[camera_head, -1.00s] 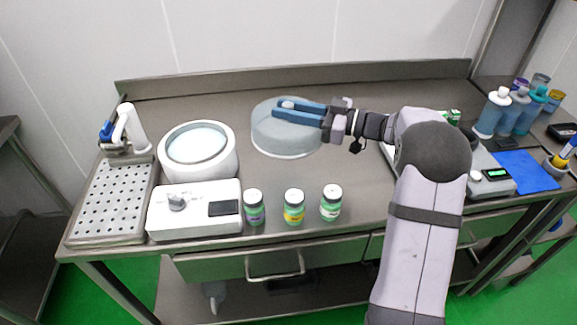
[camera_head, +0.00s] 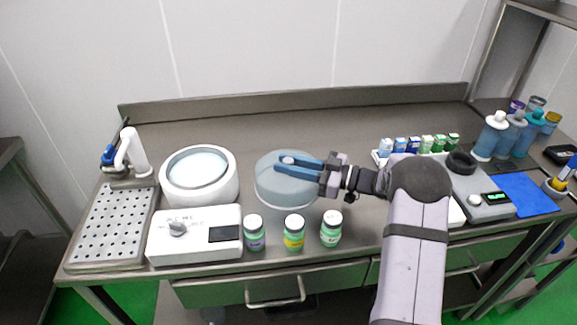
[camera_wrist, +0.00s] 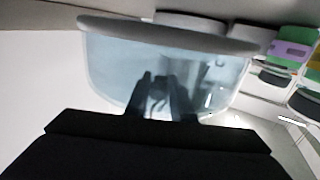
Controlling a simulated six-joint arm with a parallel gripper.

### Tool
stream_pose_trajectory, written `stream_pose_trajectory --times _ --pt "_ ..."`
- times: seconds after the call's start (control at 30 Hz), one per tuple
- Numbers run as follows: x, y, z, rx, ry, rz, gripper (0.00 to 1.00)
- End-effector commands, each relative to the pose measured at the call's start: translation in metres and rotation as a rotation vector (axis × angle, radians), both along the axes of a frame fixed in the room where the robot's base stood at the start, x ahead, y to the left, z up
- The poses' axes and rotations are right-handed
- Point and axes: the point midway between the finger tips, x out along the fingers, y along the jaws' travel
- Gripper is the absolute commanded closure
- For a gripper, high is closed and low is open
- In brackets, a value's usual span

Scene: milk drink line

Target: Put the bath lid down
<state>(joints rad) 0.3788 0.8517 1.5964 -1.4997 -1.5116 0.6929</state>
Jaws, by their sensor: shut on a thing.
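The bath lid (camera_head: 285,190) is a translucent grey-blue round cover with a small knob. It is over the middle of the steel table, right of the white round bath (camera_head: 228,190) and behind several small bottles. I cannot tell whether its rim touches the table. My gripper (camera_head: 290,167) is shut on the lid's knob, with its blue fingers reaching in from the right. In the wrist view, the lid (camera_wrist: 110,70) spans the upper middle, and the dark fingers (camera_wrist: 160,95) show against it, around the knob. The bath stands open, with pale liquid inside.
A white control box (camera_head: 195,235) and perforated tray (camera_head: 110,222) are at the left. Green bottles (camera_head: 294,232) with white caps stand in front of the lid. A rack of small bottles (camera_head: 415,146), a scale (camera_head: 492,210) and a blue mat (camera_head: 530,193) are right. Table behind the lid is clear.

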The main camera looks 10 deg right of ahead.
Motion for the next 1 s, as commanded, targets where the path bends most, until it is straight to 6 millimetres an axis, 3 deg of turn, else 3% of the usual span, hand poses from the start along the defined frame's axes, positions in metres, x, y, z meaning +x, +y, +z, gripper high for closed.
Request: stream_pose_trajectory --times 0.93,0.97,1.0 --pt "-0.001 0.0 -0.024 0.0 0.004 -0.001 1.0" --pt "-0.001 0.0 -0.025 -0.001 0.007 -0.001 0.73" --pt "-0.001 0.0 -0.025 0.0 0.008 -0.001 0.64"
